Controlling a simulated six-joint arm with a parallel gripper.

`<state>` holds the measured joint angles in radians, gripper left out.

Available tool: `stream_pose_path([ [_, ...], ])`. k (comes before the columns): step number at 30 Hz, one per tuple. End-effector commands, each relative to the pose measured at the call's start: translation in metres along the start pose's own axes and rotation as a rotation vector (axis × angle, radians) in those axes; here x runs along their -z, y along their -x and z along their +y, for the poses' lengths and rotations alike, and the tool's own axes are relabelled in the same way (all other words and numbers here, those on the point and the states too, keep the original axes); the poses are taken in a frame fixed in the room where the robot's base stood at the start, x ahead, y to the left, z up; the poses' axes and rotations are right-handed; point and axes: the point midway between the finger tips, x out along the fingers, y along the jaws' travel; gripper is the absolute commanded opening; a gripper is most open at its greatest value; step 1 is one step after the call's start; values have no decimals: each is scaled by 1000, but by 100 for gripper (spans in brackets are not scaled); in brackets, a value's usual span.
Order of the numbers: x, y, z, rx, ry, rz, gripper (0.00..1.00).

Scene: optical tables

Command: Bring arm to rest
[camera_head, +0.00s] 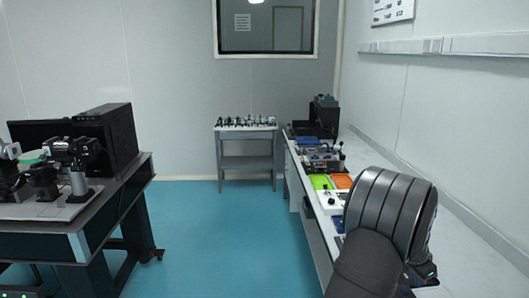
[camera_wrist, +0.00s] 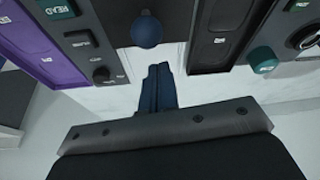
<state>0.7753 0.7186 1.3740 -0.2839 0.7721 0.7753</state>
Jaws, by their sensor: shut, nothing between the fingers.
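My gripper (camera_wrist: 160,85) shows in the wrist view with its two dark fingers together and nothing between them. The fingers point at a pale surface between two control panels. In the head view my black arm fills the lower right, over the long bench (camera_head: 308,195), and the gripper itself cannot be made out there.
In the wrist view, a purple-edged panel (camera_wrist: 45,45) is at left, a dark panel (camera_wrist: 218,30) at right, and a blue round knob (camera_wrist: 147,30) ahead. Green (camera_head: 320,182) and orange (camera_head: 341,181) trays lie on the bench. An optical table (camera_head: 75,208) stands left; blue floor between is clear.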

Motion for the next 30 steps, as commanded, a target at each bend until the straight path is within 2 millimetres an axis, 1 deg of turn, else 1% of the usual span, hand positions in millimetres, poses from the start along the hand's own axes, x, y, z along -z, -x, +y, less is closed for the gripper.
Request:
stream_pose_path([
  [1, -8, 3, 0, 0, 2, -1, 0],
  [5, -23, 4, 0, 0, 1, -3, 0],
  [6, -24, 4, 0, -1, -1, -3, 0],
  [10, -16, 1, 1, -1, -1, -2, 0],
  [19, -14, 1, 1, -1, -1, -2, 0],
  [23, -18, 3, 1, -1, 1, -2, 0],
  [25, -24, 4, 0, -1, 1, -3, 0],
  [26, -21, 4, 0, -1, -1, -2, 0],
  [30, 4, -1, 0, -1, -3, 1, 0],
])
